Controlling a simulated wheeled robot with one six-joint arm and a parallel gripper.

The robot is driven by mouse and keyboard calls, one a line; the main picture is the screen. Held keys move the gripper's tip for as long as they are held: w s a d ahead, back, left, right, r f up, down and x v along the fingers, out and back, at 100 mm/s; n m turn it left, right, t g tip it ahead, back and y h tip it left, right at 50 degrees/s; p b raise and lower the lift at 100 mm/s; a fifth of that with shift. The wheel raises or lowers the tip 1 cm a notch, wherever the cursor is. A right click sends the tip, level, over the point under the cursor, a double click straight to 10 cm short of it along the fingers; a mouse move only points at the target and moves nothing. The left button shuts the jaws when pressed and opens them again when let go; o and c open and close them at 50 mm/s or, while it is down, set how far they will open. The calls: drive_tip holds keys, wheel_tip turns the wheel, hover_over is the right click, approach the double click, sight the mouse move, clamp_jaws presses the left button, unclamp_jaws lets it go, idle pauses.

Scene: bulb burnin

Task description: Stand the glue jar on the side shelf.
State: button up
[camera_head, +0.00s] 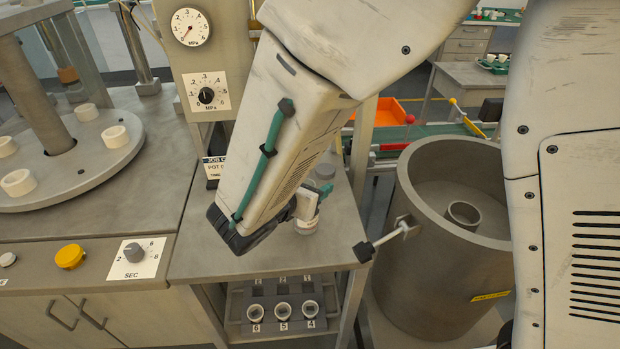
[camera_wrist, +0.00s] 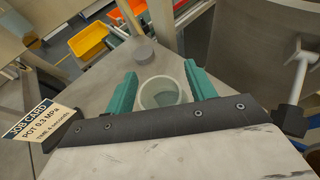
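A small white, open-topped round jar (camera_head: 306,226) stands on the grey worktop below my gripper (camera_head: 308,204). In the wrist view the jar (camera_wrist: 162,92) shows a pale rim and a grey-green inside, between the two teal fingers of my gripper (camera_wrist: 160,86). The fingers look spread, one on each side of it; whether they touch it is hard to see. No side shelf is clearly identifiable.
A job card (camera_wrist: 38,125) stands at the left of the worktop (camera_head: 240,245). Below is a rack of numbered white cups (camera_head: 283,311). A large grey drum (camera_head: 425,265) stands right, with a handle (camera_head: 385,240) towards the worktop. A gauge panel (camera_head: 205,65) and round turntable (camera_head: 75,175) are left.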

drive_tip(key=shift+r, duration=0.15)
drive_tip(key=shift+s+a+r, duration=0.15)
drive_tip(key=shift+s+a, duration=0.05)
drive_tip(key=v, duration=1.1)
drive_tip(key=s+d+r+m+g, duration=0.1)
drive_tip(key=d+r+m+g, duration=0.25)
drive_tip(key=d+m, duration=0.45)
drive_tip(key=s+d+r+m+g, duration=0.15)
drive_tip(key=d+m+g, duration=0.35)
drive_tip(key=d, duration=0.7)
drive_tip(key=s+d+r+m+y, duration=0.3)
drive_tip(key=s+d+m+y, duration=0.4)
drive_tip(key=m, duration=0.9)
drive_tip(key=shift+s+d+g+y, duration=0.45)
drive_tip(key=shift+s+d, duration=0.5)
drive_tip(key=shift+s, duration=1.2)
